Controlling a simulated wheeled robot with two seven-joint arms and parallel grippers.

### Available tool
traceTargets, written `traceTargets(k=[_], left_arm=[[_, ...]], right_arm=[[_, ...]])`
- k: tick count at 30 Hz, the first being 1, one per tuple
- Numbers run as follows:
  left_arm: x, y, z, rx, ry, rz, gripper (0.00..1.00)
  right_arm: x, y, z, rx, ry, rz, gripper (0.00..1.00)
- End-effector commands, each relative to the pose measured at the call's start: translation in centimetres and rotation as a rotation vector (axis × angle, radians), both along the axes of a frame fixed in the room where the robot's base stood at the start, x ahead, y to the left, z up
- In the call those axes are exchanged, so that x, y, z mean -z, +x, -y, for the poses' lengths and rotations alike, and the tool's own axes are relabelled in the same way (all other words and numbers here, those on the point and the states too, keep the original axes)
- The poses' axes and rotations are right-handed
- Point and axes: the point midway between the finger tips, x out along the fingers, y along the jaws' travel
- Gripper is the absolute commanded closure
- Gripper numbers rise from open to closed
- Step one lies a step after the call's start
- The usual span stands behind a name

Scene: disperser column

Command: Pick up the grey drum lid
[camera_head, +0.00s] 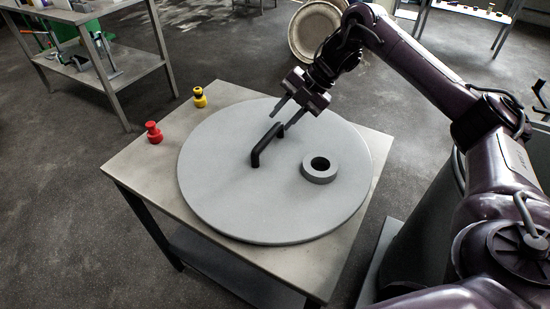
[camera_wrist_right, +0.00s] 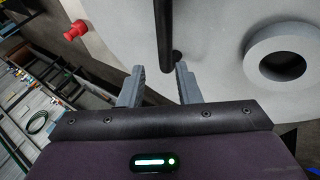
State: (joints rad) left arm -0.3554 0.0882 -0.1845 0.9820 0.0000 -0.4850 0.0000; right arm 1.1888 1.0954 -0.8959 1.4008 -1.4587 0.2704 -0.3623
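The grey drum lid (camera_head: 225,205) is a large round disc lying flat on a small table. A black bar handle (camera_head: 266,146) stands up on it, with a thick grey ring around a dark opening (camera_head: 319,169) to its right. My right gripper (camera_head: 283,121) is open at the handle's far end. In the right wrist view, the handle (camera_wrist_right: 163,35) runs down toward the space between the open fingers (camera_wrist_right: 160,72). I cannot tell whether they touch it. The lid (camera_wrist_right: 220,55) fills the upper part of that view. My left gripper is out of view.
The table (camera_head: 140,170) has a red knob-like piece (camera_head: 153,133) and a yellow one (camera_head: 199,97) at its left side. A shelf bench (camera_head: 135,70) stands at back left. A round pale disc (camera_head: 312,30) is behind my right gripper. Floor is clear at left.

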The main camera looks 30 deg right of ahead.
Motion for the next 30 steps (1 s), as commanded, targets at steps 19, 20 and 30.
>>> traceTargets(k=[19,20,30], left_arm=[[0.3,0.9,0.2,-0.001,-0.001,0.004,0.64],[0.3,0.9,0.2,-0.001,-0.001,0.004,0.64],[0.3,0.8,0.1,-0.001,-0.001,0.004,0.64]], right_arm=[[6.7,1.6,-3.0,-0.001,0.000,-0.003,0.70],[7.0,1.7,-3.3,-0.001,0.001,-0.002,0.70],[7.7,2.0,-3.7,0.001,-0.001,-0.001,0.70]])
